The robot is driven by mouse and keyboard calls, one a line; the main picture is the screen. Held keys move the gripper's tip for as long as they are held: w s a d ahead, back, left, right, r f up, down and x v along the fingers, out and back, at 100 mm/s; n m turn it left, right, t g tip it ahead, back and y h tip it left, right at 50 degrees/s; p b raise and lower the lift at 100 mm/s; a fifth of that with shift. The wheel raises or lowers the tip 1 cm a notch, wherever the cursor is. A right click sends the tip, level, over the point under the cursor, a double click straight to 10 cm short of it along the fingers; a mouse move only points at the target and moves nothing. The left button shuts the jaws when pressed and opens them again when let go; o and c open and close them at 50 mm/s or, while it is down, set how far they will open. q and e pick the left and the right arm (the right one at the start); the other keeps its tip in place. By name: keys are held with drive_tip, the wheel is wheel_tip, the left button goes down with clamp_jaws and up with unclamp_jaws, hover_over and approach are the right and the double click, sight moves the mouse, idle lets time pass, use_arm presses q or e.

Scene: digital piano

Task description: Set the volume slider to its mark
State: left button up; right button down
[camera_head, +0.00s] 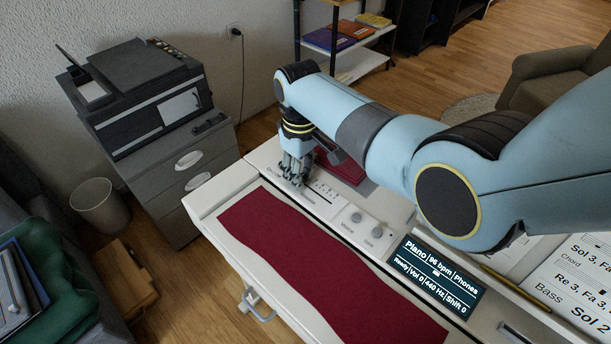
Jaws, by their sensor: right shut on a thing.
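The volume slider lies on the left part of the white digital piano (230,196), on its control panel. The slider's cap is hidden by my right gripper (296,180), and I cannot make out its mark. The gripper points down onto the panel at the slider and is shut on the slider's cap. The display (436,278) on the panel reads "Piano", "96 bpm", "Phones" and "Vol 0". Two grey knobs (366,224) stand to the right of the gripper. My left gripper is not in view.
A dark red cloth (290,240) covers the keys. A red object (345,166) lies behind the gripper, partly hidden by my arm. Sheet music (585,270) and a pencil (515,287) are at the right. A printer (140,95) stands on a grey cabinet at the left.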

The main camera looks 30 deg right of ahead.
drive_tip(key=c, duration=1.2)
unclamp_jaws()
drive_tip(key=shift+w+a, duration=0.1)
drive_tip(key=shift+w, duration=0.15)
drive_tip(key=shift+o, duration=0.2)
wheel_tip(320, 180, up, 12)
